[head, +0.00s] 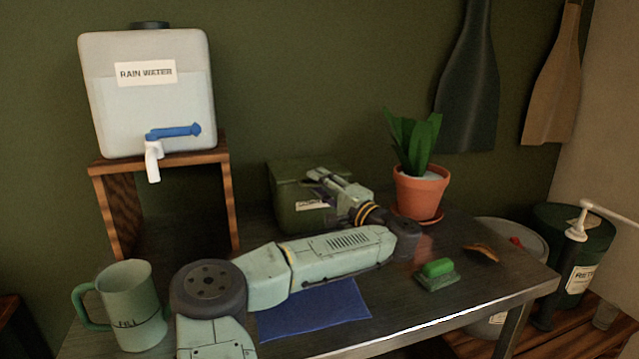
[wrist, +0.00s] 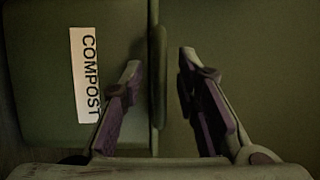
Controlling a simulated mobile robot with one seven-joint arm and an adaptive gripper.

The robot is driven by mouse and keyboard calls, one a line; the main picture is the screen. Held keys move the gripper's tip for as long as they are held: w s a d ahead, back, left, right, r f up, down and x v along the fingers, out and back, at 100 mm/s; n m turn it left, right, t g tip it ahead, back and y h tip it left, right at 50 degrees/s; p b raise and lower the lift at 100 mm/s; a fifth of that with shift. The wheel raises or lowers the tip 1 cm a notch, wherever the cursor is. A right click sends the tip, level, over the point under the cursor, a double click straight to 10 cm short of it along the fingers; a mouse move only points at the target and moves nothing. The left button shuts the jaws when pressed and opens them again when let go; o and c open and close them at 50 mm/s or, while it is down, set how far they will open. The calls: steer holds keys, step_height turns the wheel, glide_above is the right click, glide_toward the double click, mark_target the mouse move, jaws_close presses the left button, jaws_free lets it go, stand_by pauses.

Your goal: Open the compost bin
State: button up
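The compost bin (head: 290,216) is a dark green box with a white label, standing at the back of the metal table against the wall. Its lid (head: 300,166) looks closed in the head view. My gripper (head: 322,190) is at the bin's front upper right and hides part of it. In the wrist view the bin's front (wrist: 40,60) with the COMPOST label fills the left side, and the lid's rim and a small tab (wrist: 158,75) lie between the fingers. My gripper (wrist: 158,62) is open there, with a finger on each side of the rim. Contact cannot be told.
A potted plant (head: 421,190) stands right of my gripper. A wooden stand (head: 160,168) with the rain water tank (head: 145,100) is left of the bin.

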jaws_close()
stand_by(0.8)
